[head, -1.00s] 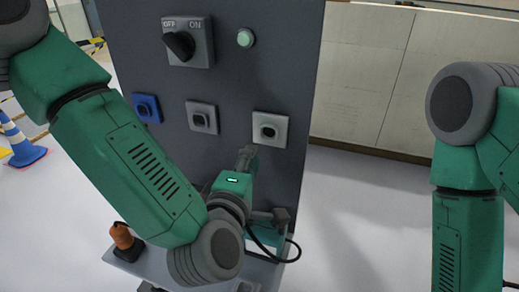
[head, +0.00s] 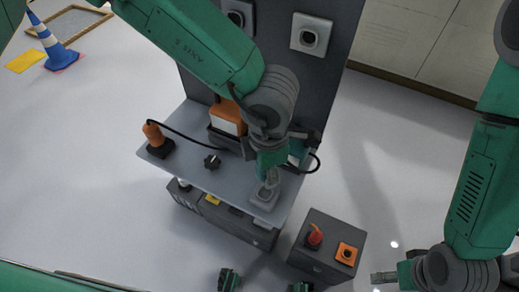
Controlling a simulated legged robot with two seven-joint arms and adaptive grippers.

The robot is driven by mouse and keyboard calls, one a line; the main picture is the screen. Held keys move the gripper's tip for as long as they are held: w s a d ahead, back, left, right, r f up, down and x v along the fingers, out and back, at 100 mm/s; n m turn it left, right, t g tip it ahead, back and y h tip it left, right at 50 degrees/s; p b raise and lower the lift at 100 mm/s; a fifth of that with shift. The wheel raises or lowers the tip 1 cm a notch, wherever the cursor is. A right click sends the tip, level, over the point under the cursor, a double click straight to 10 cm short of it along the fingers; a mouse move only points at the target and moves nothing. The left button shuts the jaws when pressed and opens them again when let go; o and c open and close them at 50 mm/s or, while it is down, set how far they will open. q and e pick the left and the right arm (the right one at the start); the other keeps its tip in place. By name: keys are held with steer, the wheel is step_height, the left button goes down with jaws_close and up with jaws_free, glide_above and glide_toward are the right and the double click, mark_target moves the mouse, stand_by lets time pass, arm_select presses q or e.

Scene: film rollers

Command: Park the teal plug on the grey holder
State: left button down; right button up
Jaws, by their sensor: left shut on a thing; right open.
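My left gripper (head: 268,182) points down at the front right of the grey shelf and is shut on the teal plug. The plug is mostly hidden by the fingers and wrist. The pale grey holder (head: 263,199) sits on the shelf right under the fingertips. I cannot tell whether the plug touches it. A black cable loops near a teal box (head: 297,151), behind my wrist. My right gripper (head: 382,277) is open and empty at the lower right, away from the shelf.
An orange plug (head: 152,131) stands on a dark holder at the shelf's left, its cable running towards an orange box (head: 227,118). A dark knob-like part (head: 212,161) lies mid-shelf. A grey box (head: 320,262) with a red knob and orange socket stands in front right. Sockets (head: 310,35) are on the panel behind.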

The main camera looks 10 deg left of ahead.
mark_target(266, 194)
arm_select(q)
steer(key=shift+s+d+f, duration=0.1)
steer(key=shift+f, duration=3.65)
steer(key=shift+p, duration=0.3)
steer(key=shift+p, duration=0.6)
steer(key=shift+p, duration=0.3)
steer(key=shift+f, duration=0.35)
